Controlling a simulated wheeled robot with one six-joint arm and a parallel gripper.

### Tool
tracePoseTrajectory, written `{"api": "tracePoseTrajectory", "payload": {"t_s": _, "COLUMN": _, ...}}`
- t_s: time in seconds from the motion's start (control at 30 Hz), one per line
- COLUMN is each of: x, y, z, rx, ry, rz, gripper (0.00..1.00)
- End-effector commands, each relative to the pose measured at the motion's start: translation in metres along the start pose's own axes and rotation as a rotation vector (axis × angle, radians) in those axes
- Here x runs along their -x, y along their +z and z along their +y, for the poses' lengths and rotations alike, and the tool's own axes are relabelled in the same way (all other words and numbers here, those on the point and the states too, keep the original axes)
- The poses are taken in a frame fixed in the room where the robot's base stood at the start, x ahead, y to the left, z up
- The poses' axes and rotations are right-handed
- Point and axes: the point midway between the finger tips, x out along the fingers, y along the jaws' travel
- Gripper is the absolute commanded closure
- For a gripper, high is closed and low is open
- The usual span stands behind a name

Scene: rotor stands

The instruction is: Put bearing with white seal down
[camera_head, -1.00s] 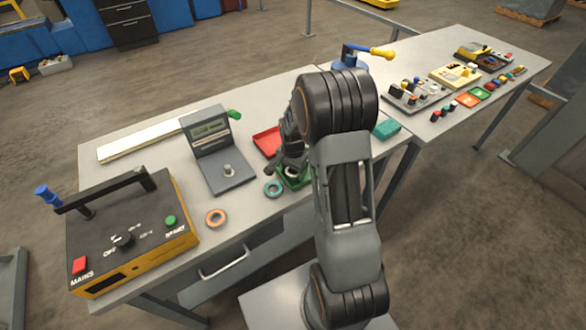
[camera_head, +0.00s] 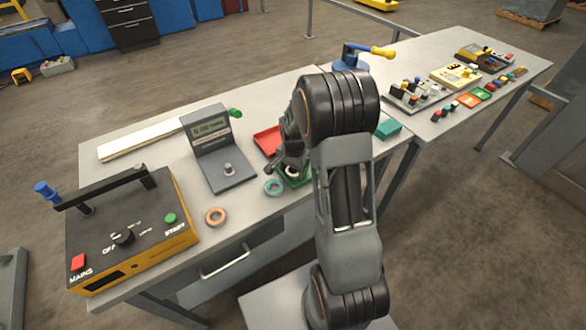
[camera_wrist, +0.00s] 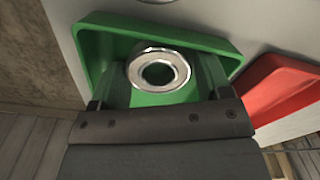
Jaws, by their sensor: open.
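The bearing with the white seal (camera_wrist: 159,71) is a shiny metal ring with a pale inner band. It lies in the green tray (camera_wrist: 222,46) in the wrist view, between the two fingers of my gripper (camera_wrist: 160,82). The fingers are spread, with gaps on both sides of the bearing. In the head view, my gripper (camera_head: 281,166) is low over the green tray (camera_head: 302,184), and the bearing (camera_head: 292,170) shows partly beside it. My arm hides part of the tray.
A red tray (camera_head: 266,140) lies behind the green one. A teal ring (camera_head: 273,187) and an orange ring (camera_head: 215,217) lie on the table nearby. A grey display stand (camera_head: 226,175) and a black-and-yellow control box (camera_head: 135,240) stand to the left.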

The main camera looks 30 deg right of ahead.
Motion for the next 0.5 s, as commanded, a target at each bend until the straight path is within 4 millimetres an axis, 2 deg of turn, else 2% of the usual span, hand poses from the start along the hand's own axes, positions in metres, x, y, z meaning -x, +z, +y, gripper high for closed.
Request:
{"api": "tracePoseTrajectory", "payload": {"t_s": 0.03, "x": -0.013, "y": 0.004, "z": 0.007, "rx": 0.000, "ry": 0.020, "rz": -0.017, "gripper": 0.24}}
{"api": "tracePoseTrajectory", "payload": {"t_s": 0.27, "x": 0.007, "y": 0.003, "z": 0.007, "rx": -0.001, "ry": 0.018, "rz": -0.014, "gripper": 0.24}}
{"api": "tracePoseTrajectory", "payload": {"t_s": 0.5, "x": 0.059, "y": 0.003, "z": 0.003, "rx": 0.002, "ry": 0.013, "rz": -0.011, "gripper": 0.24}}
